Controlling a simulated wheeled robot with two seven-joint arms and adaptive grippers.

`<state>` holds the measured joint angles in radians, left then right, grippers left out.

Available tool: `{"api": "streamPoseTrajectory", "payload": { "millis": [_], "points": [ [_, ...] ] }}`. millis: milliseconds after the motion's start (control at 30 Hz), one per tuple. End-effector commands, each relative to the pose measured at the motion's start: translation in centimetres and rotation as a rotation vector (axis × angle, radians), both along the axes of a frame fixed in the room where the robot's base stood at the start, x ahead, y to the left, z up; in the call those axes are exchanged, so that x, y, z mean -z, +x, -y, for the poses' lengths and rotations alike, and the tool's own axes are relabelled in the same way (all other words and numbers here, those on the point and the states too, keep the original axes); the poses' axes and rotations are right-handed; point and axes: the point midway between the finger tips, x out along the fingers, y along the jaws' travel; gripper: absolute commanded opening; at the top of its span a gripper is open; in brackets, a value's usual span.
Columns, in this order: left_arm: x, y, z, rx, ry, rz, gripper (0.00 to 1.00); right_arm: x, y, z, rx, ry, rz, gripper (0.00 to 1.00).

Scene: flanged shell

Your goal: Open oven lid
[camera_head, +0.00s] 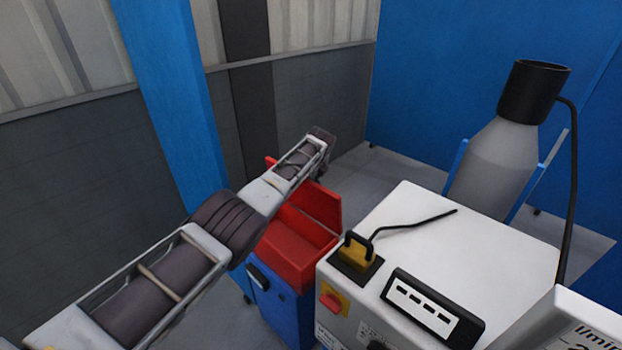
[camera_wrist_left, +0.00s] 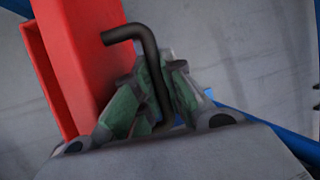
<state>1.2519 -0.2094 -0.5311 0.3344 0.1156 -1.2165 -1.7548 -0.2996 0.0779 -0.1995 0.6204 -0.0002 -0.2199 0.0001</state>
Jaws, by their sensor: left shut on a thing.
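The red oven (camera_head: 290,258) sits on a blue base, low in the middle of the head view, partly behind my left arm. Its inside shows, and a red lid panel (camera_head: 322,208) stands raised at its far side. In the left wrist view the red panel (camera_wrist_left: 75,65) runs along the left. My left gripper (camera_wrist_left: 152,100) is shut on a black bent handle (camera_wrist_left: 140,38) beside this panel; the handle's bent end sticks out past the green finger pads. In the head view the fingers are hidden behind my wrist. My right gripper is not in view.
A white machine (camera_head: 460,250) with a yellow-and-black connector (camera_head: 355,255) stands close to the right of the oven. A grey bottle-shaped vessel (camera_head: 500,155) with a black cap stands behind it. A blue post (camera_head: 175,90) and grey wall are behind my left arm.

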Motion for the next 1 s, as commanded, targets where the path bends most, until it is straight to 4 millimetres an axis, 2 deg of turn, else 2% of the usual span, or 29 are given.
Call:
{"api": "streamPoseTrajectory", "payload": {
  "millis": [333,367,500,1000],
  "points": [
    [0.21,-0.14,0.03,0.000,0.000,-0.005,0.00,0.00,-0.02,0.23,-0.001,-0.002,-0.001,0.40],
    [0.21,-0.14,0.03,0.000,0.001,-0.006,0.15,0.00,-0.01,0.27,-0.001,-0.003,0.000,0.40],
    [0.18,-0.11,0.02,0.000,0.001,-0.004,0.33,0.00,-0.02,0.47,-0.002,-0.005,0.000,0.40],
    [0.03,-0.05,0.01,0.000,0.001,-0.002,0.34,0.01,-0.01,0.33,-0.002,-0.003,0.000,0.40]
  ]
}}
